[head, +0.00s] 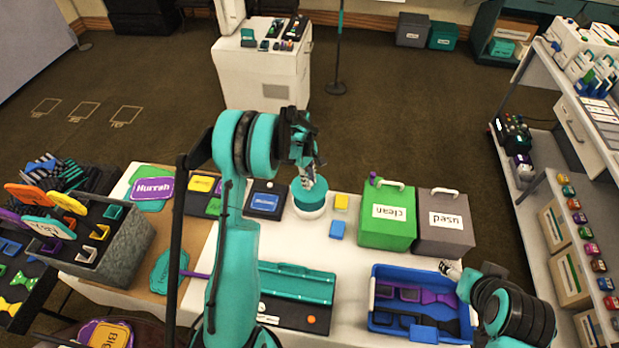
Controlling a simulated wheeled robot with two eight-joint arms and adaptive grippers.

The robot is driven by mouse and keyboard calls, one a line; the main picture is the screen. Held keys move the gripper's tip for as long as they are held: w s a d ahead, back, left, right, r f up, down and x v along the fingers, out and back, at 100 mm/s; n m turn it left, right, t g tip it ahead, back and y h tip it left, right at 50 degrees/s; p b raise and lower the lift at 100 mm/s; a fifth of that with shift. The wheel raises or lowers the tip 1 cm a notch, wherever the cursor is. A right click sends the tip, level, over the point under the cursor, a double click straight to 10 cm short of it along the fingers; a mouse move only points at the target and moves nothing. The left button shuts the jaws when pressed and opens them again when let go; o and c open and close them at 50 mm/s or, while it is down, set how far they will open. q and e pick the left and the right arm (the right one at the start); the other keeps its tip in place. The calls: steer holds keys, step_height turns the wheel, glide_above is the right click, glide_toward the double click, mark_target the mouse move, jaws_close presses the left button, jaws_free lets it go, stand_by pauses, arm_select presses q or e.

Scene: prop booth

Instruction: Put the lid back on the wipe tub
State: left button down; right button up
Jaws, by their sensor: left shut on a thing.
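The wipe tub (308,212) is a white round tub standing on the white table. Its teal lid (317,197) is directly over the tub's top, and I cannot tell whether it is seated or just above the rim. My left gripper (309,180) reaches down from above and is shut on the lid, hiding part of it. My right gripper (452,268) is low at the right, by the back right corner of the blue tray; whether it is open or shut is unclear.
A green "clean" box (372,233) and a grey "used" box (432,240) stand right of the tub. A yellow block (341,202) and a blue block (337,229) lie close by. The blue tray (373,300) and an open teal case (297,284) are in front.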

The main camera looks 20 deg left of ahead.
arm_select(q)
step_height(320, 180, down, 4)
steer(key=shift+f+b, duration=0.2)
steer(key=shift+b, duration=1)
steer(key=shift+f+b, duration=0.5)
steer(key=shift+f, duration=0.1)
steer(key=shift+r+b, duration=0.1)
steer(key=shift+b, duration=0.3)
steer(key=shift+f+b, duration=0.25)
steer(key=shift+b, duration=0.3)
stand_by(1.0)
steer(key=c, duration=0.8)
jaws_free()
steer(key=shift+r, duration=0.15)
